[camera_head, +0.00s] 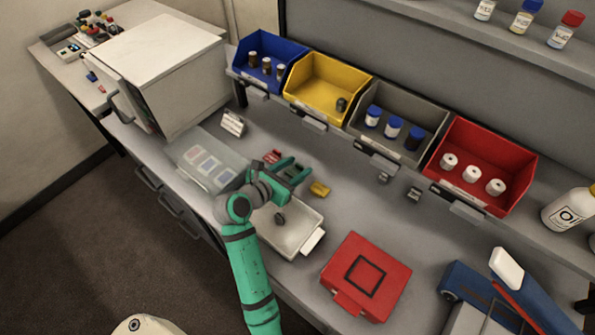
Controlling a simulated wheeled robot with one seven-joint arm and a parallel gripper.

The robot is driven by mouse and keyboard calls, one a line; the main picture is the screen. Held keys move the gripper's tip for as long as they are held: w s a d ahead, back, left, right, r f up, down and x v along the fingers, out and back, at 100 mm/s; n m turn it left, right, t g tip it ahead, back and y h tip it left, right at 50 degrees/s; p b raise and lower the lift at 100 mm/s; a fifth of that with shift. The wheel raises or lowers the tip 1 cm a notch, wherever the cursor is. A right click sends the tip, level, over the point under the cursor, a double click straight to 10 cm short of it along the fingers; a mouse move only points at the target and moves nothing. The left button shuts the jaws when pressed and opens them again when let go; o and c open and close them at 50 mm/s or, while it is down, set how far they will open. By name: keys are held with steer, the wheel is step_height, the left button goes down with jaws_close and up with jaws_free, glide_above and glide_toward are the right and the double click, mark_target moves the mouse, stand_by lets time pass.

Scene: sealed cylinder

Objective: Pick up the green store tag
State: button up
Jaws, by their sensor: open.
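My teal gripper (293,170) reaches over the middle of the bench with its fingers apart. A small dark green piece, apparently the green store tag (292,174), shows at the fingers and is partly covered by them. I cannot tell whether the fingers touch it. A red tag (271,156) lies just to the left of the fingers, and a yellow tag (320,188) lies just to the right.
An open tray (300,238) and a red box (366,277) stand in front. A clear-lidded case (207,162) is left. Blue (270,48), yellow (327,75), grey (407,105) and red (487,153) bins line the back. Bench right of the yellow tag is mostly free.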

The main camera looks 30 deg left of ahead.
steer(key=shift+s+a, duration=0.1)
steer(key=shift+s, duration=0.1)
jaws_close()
